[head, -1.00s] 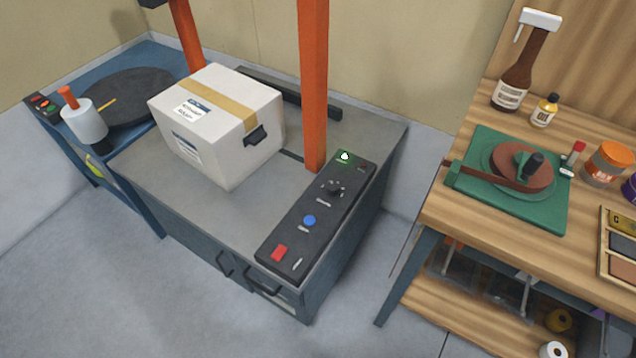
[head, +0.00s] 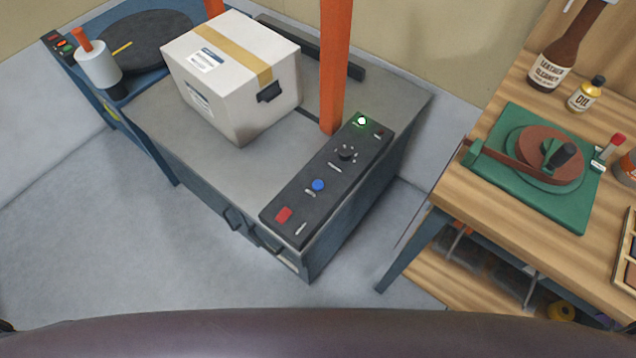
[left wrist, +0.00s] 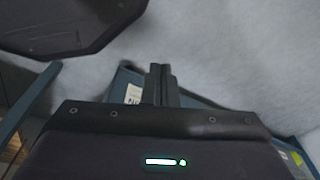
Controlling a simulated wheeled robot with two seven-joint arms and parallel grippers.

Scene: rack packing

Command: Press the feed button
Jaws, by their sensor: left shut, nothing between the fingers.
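A black control panel (head: 328,182) lies along the right edge of the grey-topped strapping machine (head: 205,140) in the head view. The labels are too small to read, so I cannot tell which button is marked feed. My left gripper (left wrist: 160,84) shows only in the left wrist view, shut and empty, above the floor and a blue frame; the buttons do not show there. My right gripper is not in view.
A taped white carton (head: 225,95) sits on the machine beside an orange post (head: 334,70). A blue side table with a dark turntable (head: 145,38) stands at left. A wooden bench (head: 490,185) with bottles and a green fixture stands at right. Floor in front is clear.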

